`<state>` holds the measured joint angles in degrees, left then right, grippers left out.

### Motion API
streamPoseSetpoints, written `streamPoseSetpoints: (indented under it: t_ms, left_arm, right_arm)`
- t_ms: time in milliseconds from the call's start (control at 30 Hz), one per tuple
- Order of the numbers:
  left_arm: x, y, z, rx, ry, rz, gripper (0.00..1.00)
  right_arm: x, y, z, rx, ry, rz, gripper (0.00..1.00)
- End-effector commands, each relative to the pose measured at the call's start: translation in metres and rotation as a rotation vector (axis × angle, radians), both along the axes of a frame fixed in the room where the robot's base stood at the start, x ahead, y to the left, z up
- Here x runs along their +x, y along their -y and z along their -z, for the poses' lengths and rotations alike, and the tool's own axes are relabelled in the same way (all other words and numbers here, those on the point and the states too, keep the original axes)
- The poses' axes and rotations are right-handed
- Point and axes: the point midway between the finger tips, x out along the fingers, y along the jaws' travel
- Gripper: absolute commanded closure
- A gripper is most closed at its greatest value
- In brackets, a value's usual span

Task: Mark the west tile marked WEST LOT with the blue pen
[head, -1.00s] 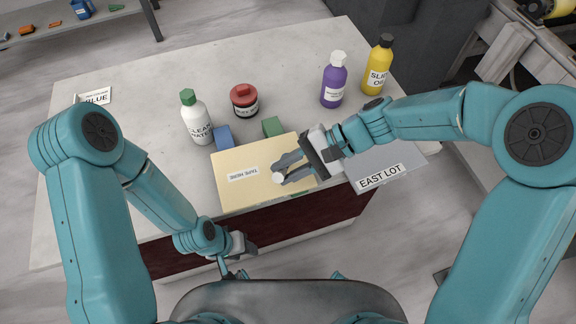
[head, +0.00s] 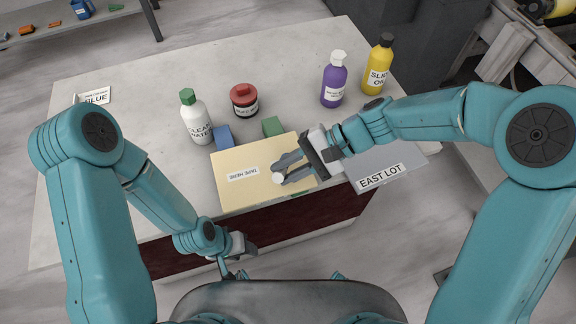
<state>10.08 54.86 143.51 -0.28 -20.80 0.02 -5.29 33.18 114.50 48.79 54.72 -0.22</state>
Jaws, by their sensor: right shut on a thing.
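My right gripper (head: 283,170) is over the tan board (head: 238,192) labelled TAPE HERE. Its fingers are shut on a small pale round-ended thing (head: 278,178); I cannot tell whether this is the pen. No tile marked WEST LOT is visible; my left arm covers part of the slab's left side. A grey tile marked EAST LOT (head: 405,165) lies at the slab's right front, partly under my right arm. A white card reading BLUE (head: 96,95) stands at the left, partly hidden by my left arm. My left gripper (head: 238,262) hangs low by the front edge, its jaws unclear.
On the stone slab (head: 290,60) stand a white bottle (head: 197,122), a red-lidded jar (head: 244,102), a purple bottle (head: 333,82) and a yellow bottle (head: 377,68). A blue block (head: 222,137) and a green block (head: 272,127) touch or nearly touch the board's back edge. The slab's back middle is clear.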

Motion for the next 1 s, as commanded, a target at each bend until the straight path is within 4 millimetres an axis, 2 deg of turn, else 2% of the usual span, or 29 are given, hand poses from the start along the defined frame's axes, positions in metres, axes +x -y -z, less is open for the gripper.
streamPoseSetpoints:
  t_ms: [1000]
  left_arm:
    - [0.0000,0.0001,0.0064,0.000,0.000,0.000,0.53]
  right_arm:
    - [-0.0112,-0.0025,0.0006,0.000,-0.002,-0.001,1.00]
